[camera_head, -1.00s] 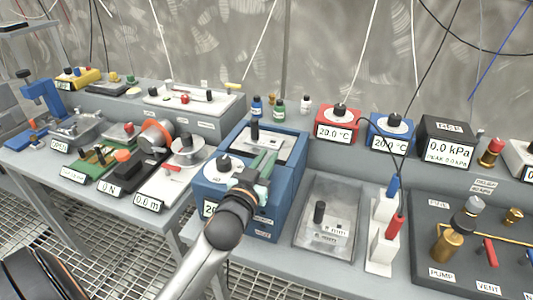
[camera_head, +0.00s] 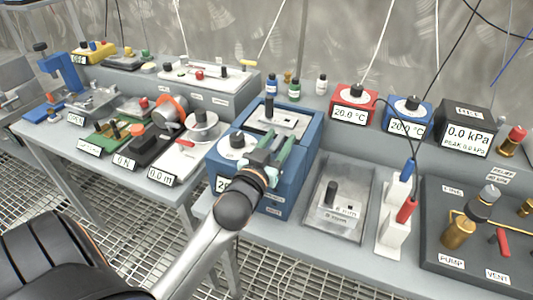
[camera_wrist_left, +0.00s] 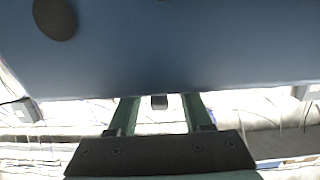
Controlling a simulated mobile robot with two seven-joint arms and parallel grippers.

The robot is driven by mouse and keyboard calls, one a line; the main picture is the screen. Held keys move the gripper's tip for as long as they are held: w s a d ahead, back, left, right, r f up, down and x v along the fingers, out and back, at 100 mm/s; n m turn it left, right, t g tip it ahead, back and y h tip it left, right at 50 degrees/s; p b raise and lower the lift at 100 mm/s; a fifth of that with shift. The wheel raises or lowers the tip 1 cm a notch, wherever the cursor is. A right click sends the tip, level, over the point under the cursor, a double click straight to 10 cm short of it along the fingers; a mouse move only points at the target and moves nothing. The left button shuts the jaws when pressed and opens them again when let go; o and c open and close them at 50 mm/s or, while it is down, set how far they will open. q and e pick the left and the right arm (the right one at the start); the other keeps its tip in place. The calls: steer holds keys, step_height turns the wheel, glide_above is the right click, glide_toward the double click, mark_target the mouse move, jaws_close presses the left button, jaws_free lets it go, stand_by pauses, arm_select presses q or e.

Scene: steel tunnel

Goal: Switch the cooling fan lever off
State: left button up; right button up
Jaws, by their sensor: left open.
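A blue box (camera_head: 300,149) stands on the bench, with a white dial and black knob (camera_head: 237,142) and a pale plate carrying an upright black handle (camera_head: 268,108). No readable label marks the cooling fan lever. My left gripper (camera_head: 278,147) is open, its green fingers at the blue box, partly covering its front and top. In the left wrist view, the blue box (camera_wrist_left: 170,55) fills the top with a dark round knob (camera_wrist_left: 55,18). A small dark block (camera_wrist_left: 159,102) shows between the open fingers; I cannot tell if it is the lever. My right gripper is out of view.
A clear-covered tray (camera_head: 340,200) and a white stand with blue and red handles (camera_head: 392,225) are right of the blue box. Red (camera_head: 352,104) and blue (camera_head: 405,113) temperature units stand behind. Left is a bench of crowded instruments. Cables hang overhead.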

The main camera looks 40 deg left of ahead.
arm_select(q)
steer(key=v, duration=1.1)
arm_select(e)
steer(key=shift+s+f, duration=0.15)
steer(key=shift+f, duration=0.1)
arm_select(q)
steer(key=shift+s, duration=0.15)
